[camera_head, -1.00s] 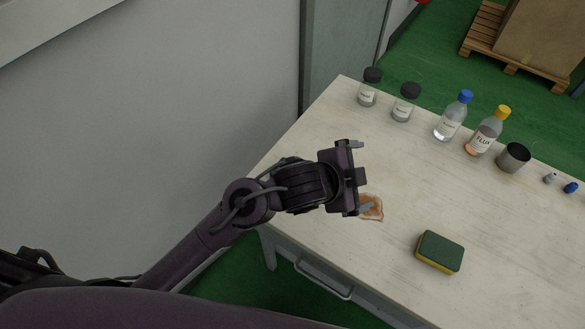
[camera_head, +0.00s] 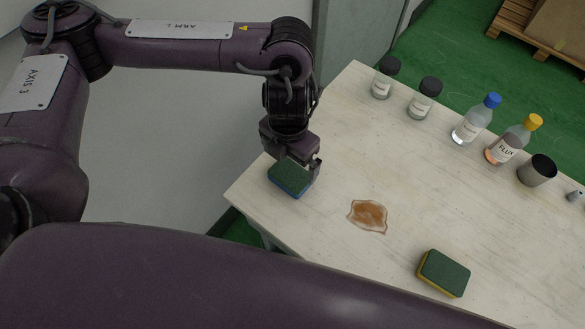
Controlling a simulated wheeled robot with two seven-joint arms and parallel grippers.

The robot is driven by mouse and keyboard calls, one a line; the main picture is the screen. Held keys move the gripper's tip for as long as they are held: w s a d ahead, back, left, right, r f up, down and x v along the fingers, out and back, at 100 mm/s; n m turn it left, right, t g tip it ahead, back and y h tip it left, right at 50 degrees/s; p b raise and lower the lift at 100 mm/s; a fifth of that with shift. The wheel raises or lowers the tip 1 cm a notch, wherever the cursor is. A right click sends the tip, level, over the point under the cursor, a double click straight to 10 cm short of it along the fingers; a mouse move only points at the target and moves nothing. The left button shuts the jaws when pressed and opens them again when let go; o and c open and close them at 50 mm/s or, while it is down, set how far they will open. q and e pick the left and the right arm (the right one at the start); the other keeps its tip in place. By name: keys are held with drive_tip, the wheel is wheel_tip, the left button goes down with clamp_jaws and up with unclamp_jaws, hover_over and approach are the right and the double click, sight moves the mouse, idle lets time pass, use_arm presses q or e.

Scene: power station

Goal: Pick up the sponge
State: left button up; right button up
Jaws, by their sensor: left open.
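Two sponges lie on the pale table (camera_head: 330,255). One sponge with a green top and blue lower layer (camera_head: 289,179) is near the table's left corner. The other, with a green top and yellow lower layer (camera_head: 444,273), is at the lower right, near the front edge. My left gripper (camera_head: 304,176) is open and points down right at the blue-green sponge. Its fingers are partly hidden, and I cannot tell whether they touch the sponge. My right gripper is not in view.
A brown spill (camera_head: 368,216) lies between the sponges. Along the back edge stand two black-capped jars (camera_head: 424,98), a blue-capped bottle (camera_head: 473,120), a yellow-capped FLUX bottle (camera_head: 513,141) and a dark metal cup (camera_head: 537,171).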

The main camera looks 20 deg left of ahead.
sight(290, 174)
use_arm(q)
drive_tip(key=shift+s+a+f, duration=0.1)
drive_tip(key=shift+a+f, duration=0.05)
drive_tip(key=shift+f, duration=0.35)
drive_tip(key=f, duration=0.4)
drive_tip(key=f+b, duration=0.1)
drive_tip(key=f, duration=0.1)
drive_tip(key=shift+w+f, duration=0.3)
drive_tip(key=c, duration=0.8)
